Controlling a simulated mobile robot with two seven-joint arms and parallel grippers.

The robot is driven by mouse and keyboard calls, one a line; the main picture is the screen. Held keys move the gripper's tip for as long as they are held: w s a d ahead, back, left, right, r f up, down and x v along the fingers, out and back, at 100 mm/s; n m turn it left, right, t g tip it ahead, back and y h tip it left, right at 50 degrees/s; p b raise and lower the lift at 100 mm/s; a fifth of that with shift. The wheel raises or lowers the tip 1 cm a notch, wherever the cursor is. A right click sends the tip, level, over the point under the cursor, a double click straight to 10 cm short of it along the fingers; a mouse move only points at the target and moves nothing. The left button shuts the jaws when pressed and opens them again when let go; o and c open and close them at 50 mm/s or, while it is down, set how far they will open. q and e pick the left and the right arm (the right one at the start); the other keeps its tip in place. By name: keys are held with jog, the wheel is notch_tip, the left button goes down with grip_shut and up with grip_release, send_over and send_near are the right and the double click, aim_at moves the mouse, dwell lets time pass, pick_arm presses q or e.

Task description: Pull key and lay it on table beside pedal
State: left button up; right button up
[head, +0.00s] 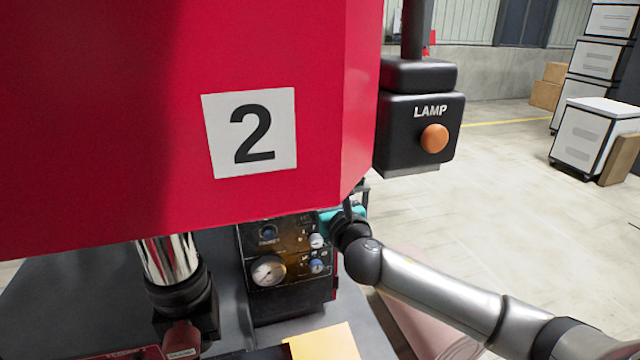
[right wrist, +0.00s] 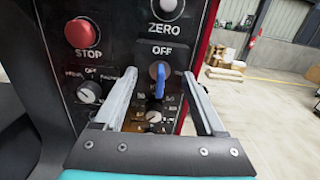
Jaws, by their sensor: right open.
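The blue key (right wrist: 160,80) sits upright in the switch marked OFF on the black control panel (right wrist: 75,60), in the right wrist view. My right gripper (right wrist: 161,75) is open, with one finger on each side of the key; I see no contact. In the head view the right arm reaches in from the right to the side of the control box (head: 290,290); its fingers and the key are hidden there. The grey table (head: 60,300) shows at lower left. I cannot make out a pedal for certain. My left gripper is not in view.
A large red housing (head: 120,120) marked 2 overhangs the table. A LAMP box (head: 400,135) hangs above my right arm. A chrome column (head: 168,260) and a yellow sheet (head: 322,342) are near the box. The panel has a red STOP button (right wrist: 83,32) and several knobs.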

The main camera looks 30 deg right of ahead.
jog(key=shift+c, duration=0.2)
grip_shut()
dwell(0.3)
dwell(0.8)
jog(key=shift+s, duration=0.1)
jog(key=shift+p+v, duration=0.75)
jog(key=shift+v, duration=2.15)
